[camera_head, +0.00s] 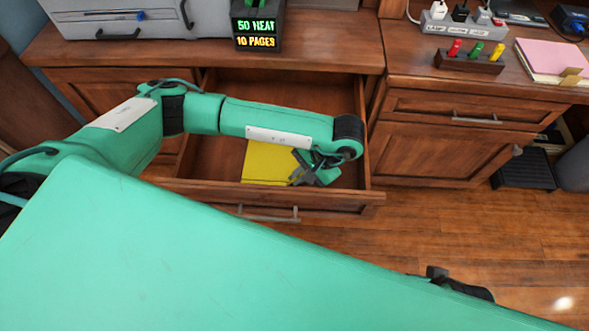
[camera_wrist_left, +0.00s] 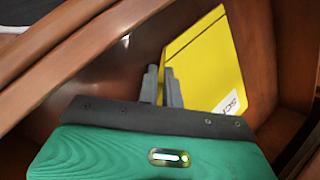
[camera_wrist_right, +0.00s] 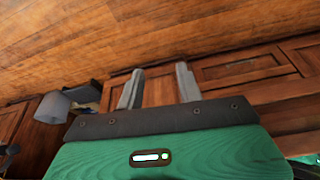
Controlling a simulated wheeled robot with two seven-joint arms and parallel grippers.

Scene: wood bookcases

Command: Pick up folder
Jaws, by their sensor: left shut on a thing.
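A yellow folder (camera_head: 262,163) lies in the open wooden drawer (camera_head: 335,203), near its front. In the left wrist view the folder (camera_wrist_left: 210,62) shows a white label at its lower right. My left gripper (camera_head: 299,174) reaches down into the drawer at the folder's right side. Its fingers (camera_wrist_left: 161,74) are close together on the folder's edge. The hand hides part of that edge. My right gripper (camera_wrist_right: 158,85) has its fingers spread with nothing between them, away from the folder.
The desk top above the drawer holds a grey printer (camera_head: 140,20) and a lit sign (camera_head: 256,30). At right are a power strip (camera_head: 462,22), a stand with coloured pegs (camera_head: 470,60) and a pink paper stack (camera_head: 550,60).

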